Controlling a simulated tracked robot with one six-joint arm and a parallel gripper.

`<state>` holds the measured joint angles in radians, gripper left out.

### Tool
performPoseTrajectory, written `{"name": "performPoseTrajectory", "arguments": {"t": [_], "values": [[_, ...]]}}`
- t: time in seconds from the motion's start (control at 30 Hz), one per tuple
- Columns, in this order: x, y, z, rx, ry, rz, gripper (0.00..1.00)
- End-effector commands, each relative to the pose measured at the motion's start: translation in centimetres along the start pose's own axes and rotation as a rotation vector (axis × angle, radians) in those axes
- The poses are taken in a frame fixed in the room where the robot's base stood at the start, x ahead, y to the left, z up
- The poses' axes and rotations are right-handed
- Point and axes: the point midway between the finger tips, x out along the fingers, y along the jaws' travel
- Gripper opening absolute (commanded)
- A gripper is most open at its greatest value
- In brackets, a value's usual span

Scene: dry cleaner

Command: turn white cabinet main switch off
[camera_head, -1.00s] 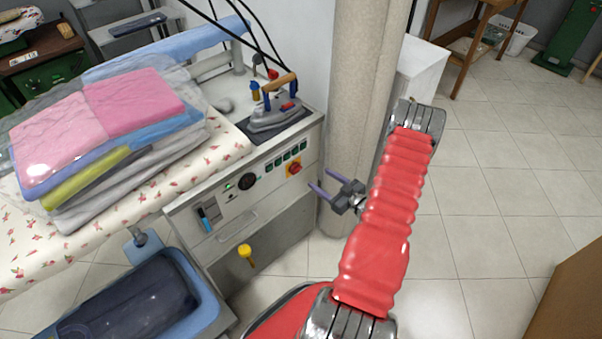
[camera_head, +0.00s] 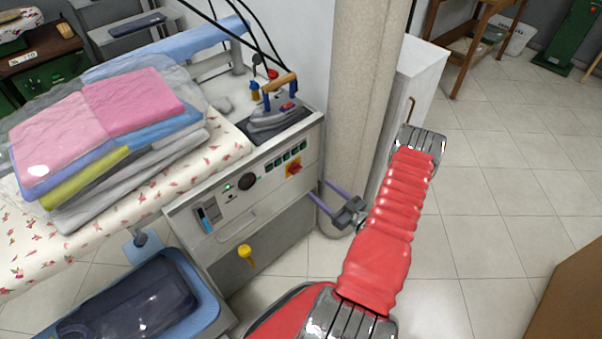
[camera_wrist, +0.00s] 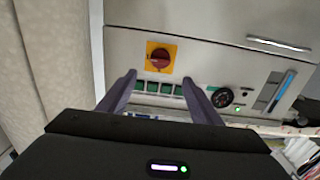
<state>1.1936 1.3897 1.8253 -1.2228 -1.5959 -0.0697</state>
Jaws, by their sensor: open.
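The white cabinet (camera_head: 222,229) of the ironing station stands left of the column, its control panel facing my arm. The main switch (camera_head: 293,169) is a red rotary knob on a yellow-orange square plate at the panel's right end. It also shows in the wrist view (camera_wrist: 160,58), the knob's grip lying roughly level across the plate. My gripper (camera_head: 320,191) is open and empty, its two purple fingers pointing at the cabinet a little below and right of the switch. In the wrist view the fingertips (camera_wrist: 163,80) lie on either side below the knob, apart from it as far as I can tell.
Green rocker switches (camera_head: 291,153), a dial gauge (camera_head: 247,181) and a blue level strip (camera_head: 205,216) share the panel. An iron (camera_head: 275,112) rests on top. A thick column (camera_head: 362,90) stands close beside my gripper. Open tiled floor (camera_head: 490,210) lies to the right.

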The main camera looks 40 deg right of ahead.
Motion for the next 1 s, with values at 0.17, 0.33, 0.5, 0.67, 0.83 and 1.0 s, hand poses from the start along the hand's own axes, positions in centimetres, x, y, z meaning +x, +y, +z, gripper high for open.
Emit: {"name": "performPoseTrajectory", "arguments": {"t": [0.17,0.33,0.5,0.67,0.83,1.0], "values": [[2.3,-0.1,0.0,0.0,0.0,-0.003,0.59],[4.7,-0.2,0.0,0.0,0.0,-0.004,0.59],[7.2,-0.2,-0.1,-0.001,0.001,-0.003,0.59],[9.7,-0.2,0.0,-0.001,0.0,-0.003,0.59],[11.6,-0.1,0.0,0.0,0.0,-0.002,0.59],[12.4,-0.1,0.0,0.0,0.0,0.0,0.59]]}}
